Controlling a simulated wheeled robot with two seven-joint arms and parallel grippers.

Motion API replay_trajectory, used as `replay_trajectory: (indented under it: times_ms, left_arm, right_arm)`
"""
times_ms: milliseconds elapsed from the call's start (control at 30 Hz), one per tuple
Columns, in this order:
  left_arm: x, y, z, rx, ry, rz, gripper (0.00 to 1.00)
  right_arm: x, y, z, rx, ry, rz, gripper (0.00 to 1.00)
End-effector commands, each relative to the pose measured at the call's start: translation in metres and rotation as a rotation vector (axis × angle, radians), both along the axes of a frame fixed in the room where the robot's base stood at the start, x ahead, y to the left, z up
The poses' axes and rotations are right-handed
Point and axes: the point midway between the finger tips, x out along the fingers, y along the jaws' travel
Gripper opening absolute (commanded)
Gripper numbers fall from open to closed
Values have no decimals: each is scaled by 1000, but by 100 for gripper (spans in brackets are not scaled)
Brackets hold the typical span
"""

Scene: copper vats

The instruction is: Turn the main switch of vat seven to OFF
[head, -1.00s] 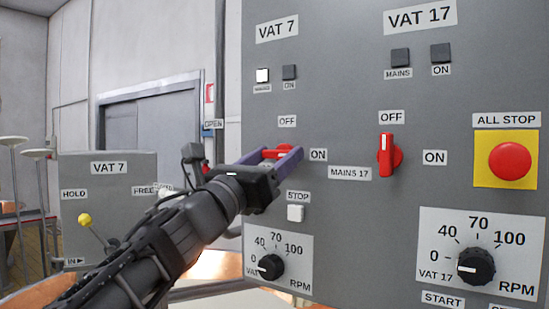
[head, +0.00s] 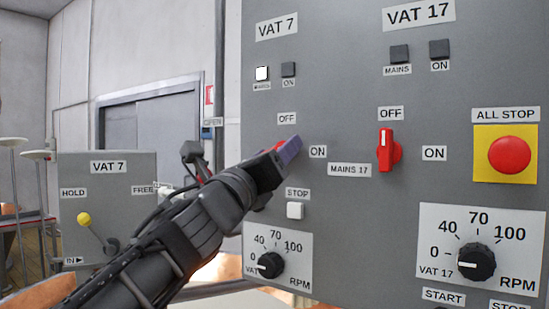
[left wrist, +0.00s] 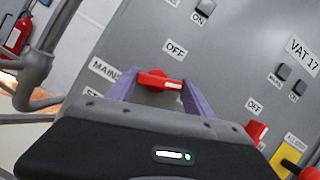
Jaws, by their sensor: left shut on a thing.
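The red main switch of vat seven (head: 280,145) sits on the grey panel below the OFF label (head: 287,118) and left of the ON label (head: 318,151). In the head view it is mostly hidden by my left gripper (head: 284,150). In the left wrist view the red handle (left wrist: 155,80) lies between the two purple fingers of my left gripper (left wrist: 154,92), which is shut on it. The white mark on the handle points right, between the OFF (left wrist: 175,49) and ON directions, seemingly nearer ON. My right gripper is not in view.
The red vat 17 switch (head: 386,150) points up to OFF close by on the right. The ALL STOP button (head: 509,155) is farther right. A white STOP button (head: 295,210) and a speed knob (head: 270,265) lie below. The vat seven mains lamp (head: 262,73) is lit white.

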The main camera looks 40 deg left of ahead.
Motion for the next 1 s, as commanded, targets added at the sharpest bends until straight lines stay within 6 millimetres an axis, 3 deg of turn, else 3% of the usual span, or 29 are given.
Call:
replay_trajectory:
  times_ms: [500,1000]
  left_arm:
    - [1,-1,3,-490,-10,-1,20]
    - [1,-1,8,-958,-18,-1,20]
  right_arm:
    - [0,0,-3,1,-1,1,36]
    - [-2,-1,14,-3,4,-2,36]
